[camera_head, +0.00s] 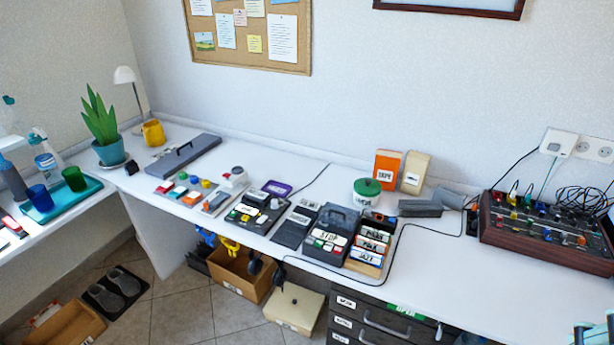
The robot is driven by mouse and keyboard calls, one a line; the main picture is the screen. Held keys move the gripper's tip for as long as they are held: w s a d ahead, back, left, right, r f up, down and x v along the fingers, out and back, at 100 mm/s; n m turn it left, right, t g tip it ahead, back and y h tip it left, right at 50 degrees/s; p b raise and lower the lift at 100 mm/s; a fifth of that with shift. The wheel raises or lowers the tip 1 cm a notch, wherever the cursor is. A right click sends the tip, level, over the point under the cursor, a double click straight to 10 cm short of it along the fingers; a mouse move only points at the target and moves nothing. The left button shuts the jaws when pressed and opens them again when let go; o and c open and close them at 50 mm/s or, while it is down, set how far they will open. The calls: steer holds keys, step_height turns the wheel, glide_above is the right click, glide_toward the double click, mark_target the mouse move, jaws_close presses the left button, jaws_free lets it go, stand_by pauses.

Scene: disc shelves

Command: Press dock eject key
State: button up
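A dark grey device (343,217) with a handle-like top stands mid-table, with a white STOP label and a few small red, green and white keys (325,246) on its front. To its left is a flat dark unit (245,217) with a white label and small knobs or keys. I cannot tell which of these is the dock, and no eject marking is readable. My gripper is not in view. Only a small grey and teal piece, probably part of my arm, shows at the bottom right corner, far from both devices.
Labelled cases (370,247) stand right of the STOP device. A black cable (398,240) runs across the table beside them. A wooden-sided mixer-like box (545,232) is at the right. Coloured buttons (182,187) lie left. The right front tabletop (470,280) is clear.

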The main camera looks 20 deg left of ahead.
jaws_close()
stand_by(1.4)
